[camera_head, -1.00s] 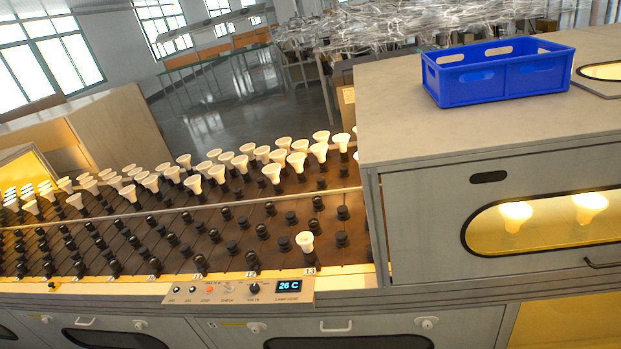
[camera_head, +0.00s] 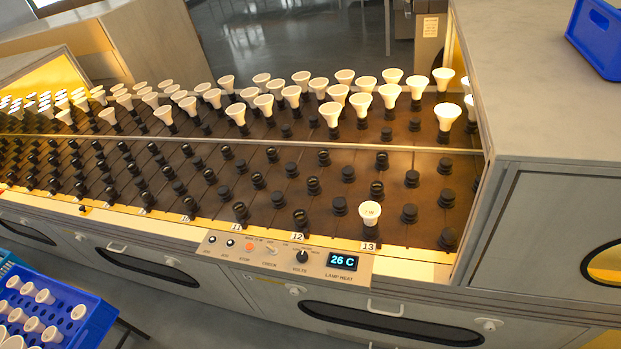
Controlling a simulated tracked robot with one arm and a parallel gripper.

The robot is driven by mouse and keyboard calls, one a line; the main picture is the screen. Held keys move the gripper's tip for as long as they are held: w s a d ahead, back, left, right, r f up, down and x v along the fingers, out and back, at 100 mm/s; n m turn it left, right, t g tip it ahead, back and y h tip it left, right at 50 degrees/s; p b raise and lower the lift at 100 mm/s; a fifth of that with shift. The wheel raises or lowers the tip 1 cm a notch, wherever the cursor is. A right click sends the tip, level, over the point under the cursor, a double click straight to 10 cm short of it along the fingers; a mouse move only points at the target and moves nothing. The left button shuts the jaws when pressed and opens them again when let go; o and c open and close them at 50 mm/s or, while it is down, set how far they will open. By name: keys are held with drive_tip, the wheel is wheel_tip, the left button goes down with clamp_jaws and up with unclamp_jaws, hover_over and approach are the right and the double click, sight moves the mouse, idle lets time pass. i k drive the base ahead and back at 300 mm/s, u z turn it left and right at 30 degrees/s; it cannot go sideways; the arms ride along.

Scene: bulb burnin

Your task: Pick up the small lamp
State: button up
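The small lamp (camera_head: 370,213) is a white, cup-shaped bulb with faint marking on its face. It stands upright in a black socket in the front row of the brown conveyor bed (camera_head: 330,222), just behind the number 13 label. It stands apart from the larger white lamps (camera_head: 331,113) in the rows behind the rail. The other front sockets around it show no lamp. My gripper is not in view.
A control panel (camera_head: 287,257) reading 26 C is at the bed's front edge. A grey cabinet (camera_head: 560,130) stands at right with a blue crate (camera_head: 597,38) on top. A blue tray (camera_head: 92,338) of white lamps is at lower left. A metal rail (camera_head: 300,145) crosses the bed.

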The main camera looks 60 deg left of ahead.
sight(370, 211)
drive_tip(key=u, duration=0.6)
drive_tip(key=i, duration=1)
drive_tip(key=z, duration=0.1)
